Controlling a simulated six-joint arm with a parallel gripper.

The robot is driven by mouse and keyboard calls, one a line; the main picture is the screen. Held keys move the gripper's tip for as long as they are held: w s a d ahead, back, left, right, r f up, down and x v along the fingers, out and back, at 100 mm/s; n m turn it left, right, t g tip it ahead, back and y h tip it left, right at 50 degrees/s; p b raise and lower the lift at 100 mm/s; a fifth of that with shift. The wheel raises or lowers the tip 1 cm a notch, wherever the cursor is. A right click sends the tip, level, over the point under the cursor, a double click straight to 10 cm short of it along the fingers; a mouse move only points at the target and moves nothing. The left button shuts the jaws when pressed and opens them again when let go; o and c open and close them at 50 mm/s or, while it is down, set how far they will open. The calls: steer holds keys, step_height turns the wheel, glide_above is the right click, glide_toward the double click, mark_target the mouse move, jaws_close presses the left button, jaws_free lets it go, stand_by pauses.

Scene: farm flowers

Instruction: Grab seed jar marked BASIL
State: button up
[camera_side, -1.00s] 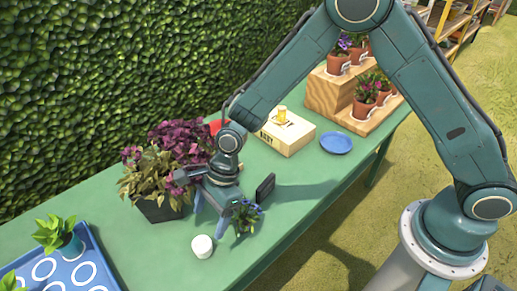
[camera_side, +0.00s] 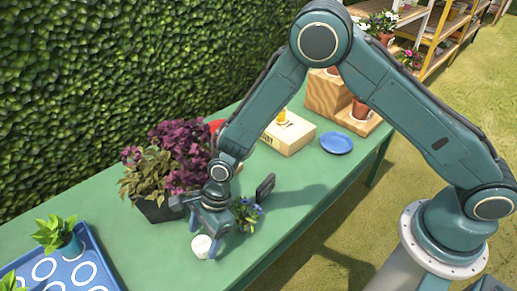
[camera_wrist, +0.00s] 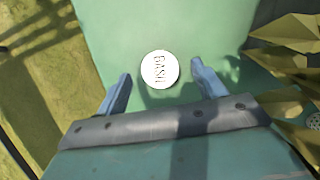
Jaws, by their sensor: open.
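The seed jar shows from above in the wrist view as a round white lid (camera_wrist: 159,69) printed with what reads as BASIL. In the side view the white jar (camera_side: 201,246) stands upright on the green table, partly covered by a finger. My gripper (camera_side: 204,236) points down right over the jar, with its blue fingers apart. In the wrist view the lid lies between the tips of my open gripper (camera_wrist: 161,72), with a gap on each side. I cannot tell how far the tips are above the table.
A planter of purple and green foliage (camera_side: 170,165) is close on the left of my gripper. Small blue flowers (camera_side: 247,213) stand close on its right. A blue tray (camera_side: 108,277) is at lower left. A cream box (camera_side: 290,137) and a blue plate (camera_side: 336,143) are farther back.

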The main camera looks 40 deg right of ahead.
mark_target(202, 243)
steer(key=shift+x, duration=1.5)
steer(key=c, duration=1.1)
steer(key=shift+o, duration=0.2)
steer(key=shift+r, duration=0.15)
step_height(202, 243, up, 20)
